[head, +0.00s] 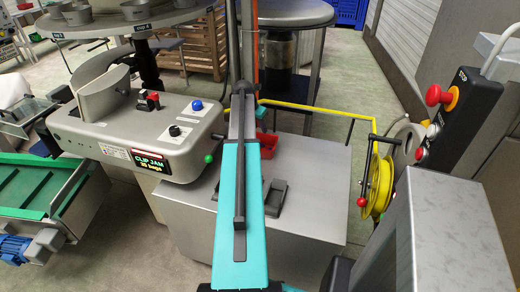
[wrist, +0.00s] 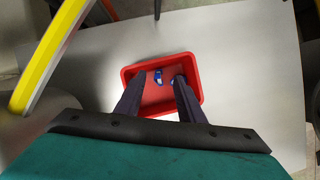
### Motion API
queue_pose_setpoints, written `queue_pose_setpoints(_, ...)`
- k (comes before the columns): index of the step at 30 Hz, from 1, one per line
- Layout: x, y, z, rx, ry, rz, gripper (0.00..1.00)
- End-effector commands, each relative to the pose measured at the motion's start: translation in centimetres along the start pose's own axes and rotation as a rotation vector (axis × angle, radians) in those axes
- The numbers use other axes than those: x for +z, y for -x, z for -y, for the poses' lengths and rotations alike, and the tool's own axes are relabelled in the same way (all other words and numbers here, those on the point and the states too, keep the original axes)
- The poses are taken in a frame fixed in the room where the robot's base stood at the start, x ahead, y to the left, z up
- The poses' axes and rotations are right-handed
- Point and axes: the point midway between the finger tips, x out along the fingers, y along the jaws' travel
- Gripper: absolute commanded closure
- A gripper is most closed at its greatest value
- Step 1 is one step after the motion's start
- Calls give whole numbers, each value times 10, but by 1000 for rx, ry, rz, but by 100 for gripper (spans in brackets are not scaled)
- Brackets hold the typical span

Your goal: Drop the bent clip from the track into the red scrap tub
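The red scrap tub (wrist: 197,97) is below my gripper in the wrist view. In the head view the tub (head: 270,142) stands on the grey metal cabinet, partly hidden by my arm. My gripper (wrist: 160,77) has its two dark fingers apart, pointing down over the tub. Two small blue-and-white pieces (wrist: 158,76) (wrist: 173,82) show inside the tub, and neither visibly touches both fingers. I cannot tell whether either is the bent clip. The clip track is not clearly visible.
The clipper machine (head: 150,125) on the left shows "CLIP JAM 30 bags". A dark grey holder (head: 277,192) sits on the cabinet (head: 310,200). A yellow reel (head: 377,187) and a control box with a red stop button (head: 434,95) are at the right.

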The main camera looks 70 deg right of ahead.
Motion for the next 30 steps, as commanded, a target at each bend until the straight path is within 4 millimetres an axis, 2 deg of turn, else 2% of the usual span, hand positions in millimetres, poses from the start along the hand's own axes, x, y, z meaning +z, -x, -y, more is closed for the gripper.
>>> queue_pose_setpoints(18,0,79,0,1,0,1,65)
queue_pose_setpoints(24,0,92,1,0,-1,0,65)
queue_pose_setpoints(30,0,95,1,0,-1,0,65)
